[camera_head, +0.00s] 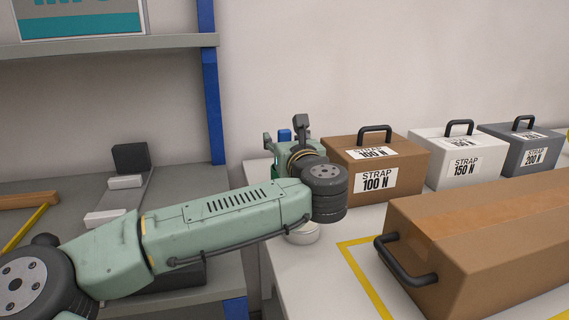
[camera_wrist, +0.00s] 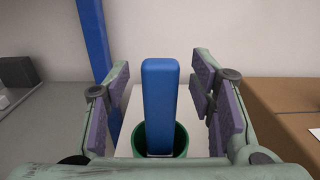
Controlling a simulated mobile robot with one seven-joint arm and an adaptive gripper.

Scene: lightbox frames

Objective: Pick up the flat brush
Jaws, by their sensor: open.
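A blue, flat-sided upright piece (camera_wrist: 161,105), which I take for the flat brush, stands in a green cup (camera_wrist: 181,142) in the wrist view. Its lower end is inside the cup, and no bristles show. My gripper (camera_wrist: 158,103) is open, with one purple-padded finger on each side of the blue piece. There is a gap on both sides, so it holds nothing. In the head view the blue top (camera_head: 285,135) shows between the fingers of my gripper (camera_head: 284,142). My wrist hides most of the cup there.
A brown box (camera_head: 392,174), a white box (camera_head: 463,165) and a grey box (camera_head: 522,151) stand to the right on the white table (camera_head: 318,265). A large brown case (camera_head: 480,235) lies in front of them. A shelf with a blue post (camera_head: 210,80) is at left.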

